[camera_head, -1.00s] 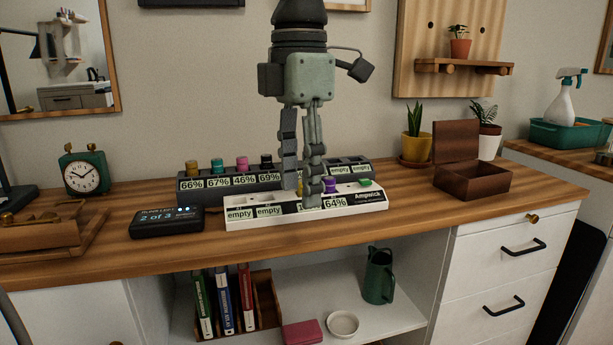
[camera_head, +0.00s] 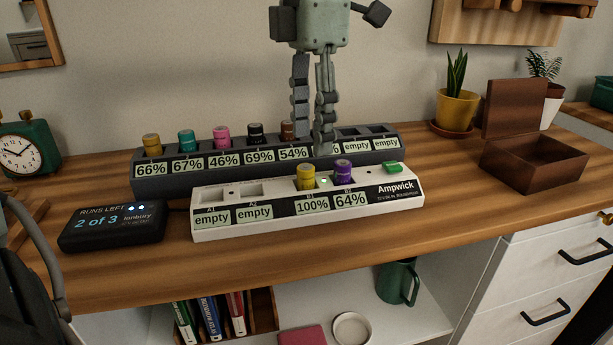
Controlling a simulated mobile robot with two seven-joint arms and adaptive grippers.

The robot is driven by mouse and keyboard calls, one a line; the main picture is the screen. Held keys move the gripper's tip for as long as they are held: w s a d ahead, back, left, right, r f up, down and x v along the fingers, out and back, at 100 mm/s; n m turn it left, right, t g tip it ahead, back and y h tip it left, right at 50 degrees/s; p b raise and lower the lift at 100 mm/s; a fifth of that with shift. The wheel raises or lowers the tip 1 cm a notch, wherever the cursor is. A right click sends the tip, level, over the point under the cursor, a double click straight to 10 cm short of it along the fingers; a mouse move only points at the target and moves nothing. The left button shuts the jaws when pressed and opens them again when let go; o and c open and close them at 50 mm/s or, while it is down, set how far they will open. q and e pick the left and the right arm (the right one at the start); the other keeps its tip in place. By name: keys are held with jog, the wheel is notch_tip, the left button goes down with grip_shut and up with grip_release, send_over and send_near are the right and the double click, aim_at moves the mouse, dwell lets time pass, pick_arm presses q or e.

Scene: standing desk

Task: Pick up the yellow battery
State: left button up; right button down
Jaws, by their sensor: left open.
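A yellow battery (camera_head: 306,177) stands upright in the white Ampwick charger (camera_head: 225,232), over a label reading 100%. A purple battery (camera_head: 343,171) is right beside it, over 64%. Another yellow, more olive battery (camera_head: 152,145) stands at the left end of the dark rack (camera_head: 390,158) behind, over 66%. My left gripper (camera_head: 312,143) points down, open and empty, its fingertips appearing above and behind the charger's yellow battery. Its fingers partly cover the rack's brown-red battery (camera_head: 287,131) and a label. My right gripper is not in view.
The rack also holds teal (camera_head: 187,140), pink (camera_head: 222,137) and black batteries (camera_head: 255,134). A black display (camera_head: 113,226) reads "2 of 3" runs left. A green clock (camera_head: 25,147) is left. An open brown box (camera_head: 535,165) and a potted plant (camera_head: 456,105) stand right.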

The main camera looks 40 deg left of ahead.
aim_at(305, 166)
pick_arm(q)
jog(key=f, duration=0.3)
jog(key=a+f, duration=0.1)
jog(key=f, duration=0.1)
jog(key=shift+f, duration=0.25)
grip_shut()
